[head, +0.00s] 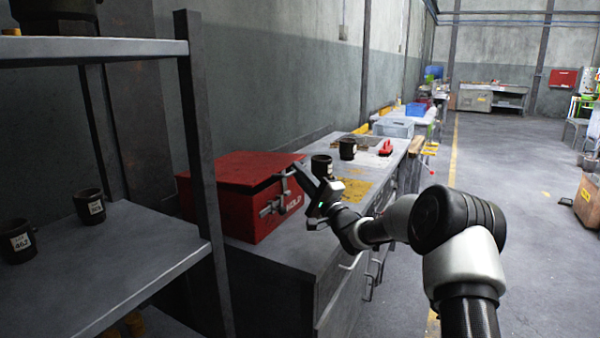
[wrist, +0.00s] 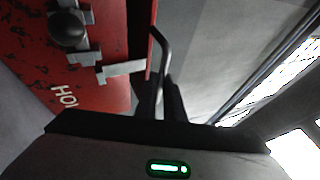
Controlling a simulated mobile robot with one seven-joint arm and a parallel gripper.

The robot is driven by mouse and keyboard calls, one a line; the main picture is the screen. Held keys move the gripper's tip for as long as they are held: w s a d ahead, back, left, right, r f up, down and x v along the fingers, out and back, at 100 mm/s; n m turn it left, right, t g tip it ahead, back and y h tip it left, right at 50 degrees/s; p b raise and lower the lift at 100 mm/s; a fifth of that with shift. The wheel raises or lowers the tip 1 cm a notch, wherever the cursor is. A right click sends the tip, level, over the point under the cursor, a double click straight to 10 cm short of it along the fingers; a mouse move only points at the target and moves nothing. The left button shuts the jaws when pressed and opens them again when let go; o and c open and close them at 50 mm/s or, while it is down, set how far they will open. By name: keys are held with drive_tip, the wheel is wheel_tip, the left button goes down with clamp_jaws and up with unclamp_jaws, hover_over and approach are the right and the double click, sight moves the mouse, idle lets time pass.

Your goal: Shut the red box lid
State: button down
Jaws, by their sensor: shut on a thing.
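The red box (head: 262,217) stands on the workbench beside the shelf, its front with metal latches facing right. Its red lid (head: 245,168) is nearly down; a dark gap shows between lid and body at the front. My gripper (head: 291,176) is at the lid's front edge. In the wrist view my gripper (wrist: 168,90) is shut on a grey bent handle (wrist: 163,45) beside the lid's edge. The box front (wrist: 45,65), with a latch and white lettering, fills the left of that view. The fingertips' exact contact is partly hidden.
Two black mugs (head: 322,166) stand on the workbench (head: 300,258) behind my gripper. A grey shelf (head: 110,262) with labelled black mugs (head: 89,206) stands close at the left, its post near the box. Open floor (head: 500,190) lies to the right.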

drive_tip(key=c, duration=1.9)
unclamp_jaws()
drive_tip(key=shift+a+f, duration=0.2)
drive_tip(key=shift+a, duration=0.65)
drive_tip(key=shift+o, duration=0.2)
drive_tip(key=shift+d+r, duration=0.1)
drive_tip(key=shift+d, duration=0.15)
drive_tip(key=shift+w+d, duration=0.1)
drive_tip(key=shift+d, duration=0.1)
drive_tip(key=p+v, duration=0.2)
drive_tip(key=v, duration=1.5)
drive_tip(key=shift+s, duration=0.2)
